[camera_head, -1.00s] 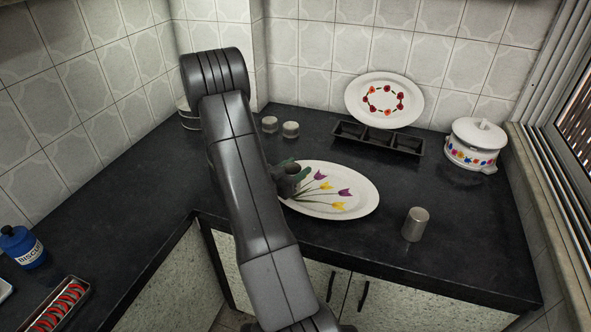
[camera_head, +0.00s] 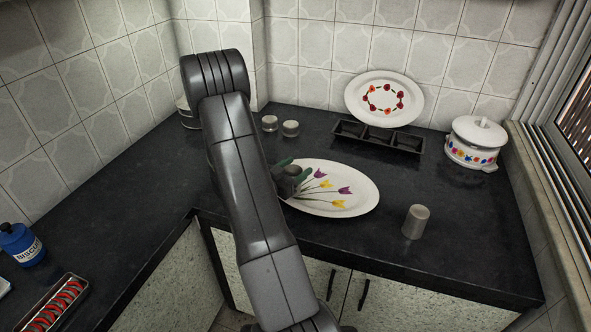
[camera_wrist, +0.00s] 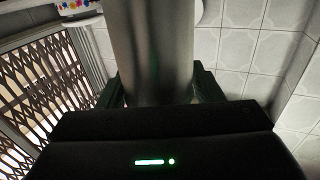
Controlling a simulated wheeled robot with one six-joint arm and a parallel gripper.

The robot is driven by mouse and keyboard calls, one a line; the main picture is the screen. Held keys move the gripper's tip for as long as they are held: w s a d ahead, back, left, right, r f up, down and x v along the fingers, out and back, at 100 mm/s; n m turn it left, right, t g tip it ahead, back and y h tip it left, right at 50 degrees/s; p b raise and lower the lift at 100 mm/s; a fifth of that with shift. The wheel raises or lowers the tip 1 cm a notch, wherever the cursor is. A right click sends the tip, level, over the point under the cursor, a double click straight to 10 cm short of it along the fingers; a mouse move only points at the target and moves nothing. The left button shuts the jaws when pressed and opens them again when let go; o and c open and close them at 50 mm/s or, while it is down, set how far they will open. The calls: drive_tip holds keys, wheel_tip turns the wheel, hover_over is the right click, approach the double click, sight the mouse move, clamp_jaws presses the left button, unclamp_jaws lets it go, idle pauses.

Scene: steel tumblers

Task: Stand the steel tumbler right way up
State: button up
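A steel tumbler (camera_wrist: 155,50) fills the space between the fingers of my gripper (camera_wrist: 158,90) in the wrist view; they flank it closely on both sides. In the head view my gripper (camera_head: 290,173) is at the left part of the flowered oval plate, partly hidden behind my arm. The held tumbler (camera_head: 291,179) shows there as a small dark grey shape; whether it touches the plate I cannot tell. Another steel tumbler (camera_head: 415,222) stands upright on its axis on the counter, right of the plate, with a pale, flat-looking top end.
The oval plate (camera_head: 350,203) lies on the dark counter (camera_head: 470,250). Behind are two small pale pots (camera_head: 290,129), a black divided tray (camera_head: 378,138), a leaning plate (camera_head: 385,82) and a lidded pot (camera_head: 474,152). The counter right of the standing tumbler is clear.

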drive_tip(key=shift+o, duration=0.9)
drive_tip(key=shift+s+d+f, duration=0.1)
drive_tip(key=shift+s+f, duration=0.15)
drive_tip(key=shift+f, duration=0.4)
drive_tip(key=shift+g, duration=0.3)
drive_tip(key=shift+r, duration=0.1)
drive_tip(key=shift+w+r+p, duration=0.15)
drive_tip(key=shift+r+p, duration=0.4)
drive_tip(key=shift+p, duration=0.35)
drive_tip(key=b+v, duration=0.2)
drive_tip(key=v, duration=1)
